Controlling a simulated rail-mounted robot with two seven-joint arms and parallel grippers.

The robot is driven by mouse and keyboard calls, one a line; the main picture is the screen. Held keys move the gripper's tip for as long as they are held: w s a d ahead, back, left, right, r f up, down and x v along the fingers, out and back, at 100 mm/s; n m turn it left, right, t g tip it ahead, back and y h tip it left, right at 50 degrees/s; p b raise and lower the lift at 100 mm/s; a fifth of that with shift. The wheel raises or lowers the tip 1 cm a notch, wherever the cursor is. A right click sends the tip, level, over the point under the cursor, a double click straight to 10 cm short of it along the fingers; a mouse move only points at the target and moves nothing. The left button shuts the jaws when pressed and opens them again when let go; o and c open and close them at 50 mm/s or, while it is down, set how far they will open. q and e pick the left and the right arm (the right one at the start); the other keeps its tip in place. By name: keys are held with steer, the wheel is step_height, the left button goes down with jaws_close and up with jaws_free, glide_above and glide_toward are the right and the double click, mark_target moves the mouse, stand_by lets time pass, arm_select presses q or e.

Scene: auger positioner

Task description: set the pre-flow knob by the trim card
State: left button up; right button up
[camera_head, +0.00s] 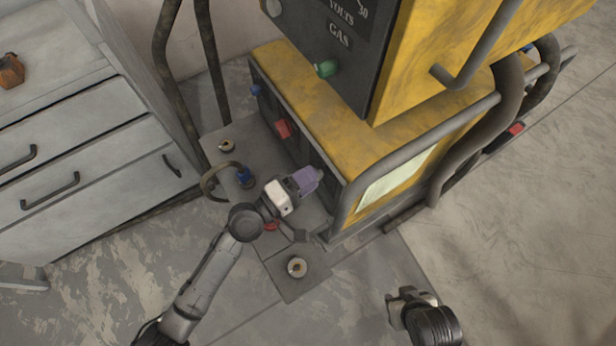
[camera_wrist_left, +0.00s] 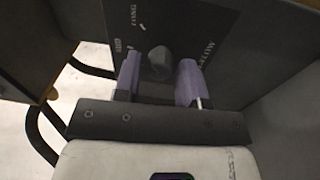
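A dark round knob (camera_wrist_left: 158,60) sits on a dark panel with white lettering in the left wrist view; one word reads LONG, another ends in FLOW. My left gripper (camera_wrist_left: 158,84) is open, its two purple fingers on either side of the knob with gaps visible. Whether they reach its depth I cannot tell. In the head view my left gripper (camera_head: 307,180) is at the lower front panel of the yellow machine (camera_head: 310,95), and the knob is hidden. A pale sheet (camera_head: 397,178), perhaps the trim card, is on the machine's side; its writing is unreadable. My right gripper (camera_head: 408,297) is apart from the machine, lower right.
A grey plate (camera_head: 290,275) with fittings extends before the machine. A red connector (camera_head: 283,128), a blue one (camera_head: 244,175) and a green knob (camera_head: 326,68) are close by. Bent tube rails (camera_head: 420,135) guard the machine's side. Grey drawers (camera_head: 80,150) stand left.

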arm_select(q)
steer(key=shift+o, duration=1.1)
steer(key=shift+a, duration=0.1)
steer(key=r+v, duration=0.1)
steer(key=v, duration=1.2)
steer(key=shift+s+a+f+b, duration=0.3)
steer(key=shift+f+b, duration=0.05)
steer(key=shift+f, duration=0.15)
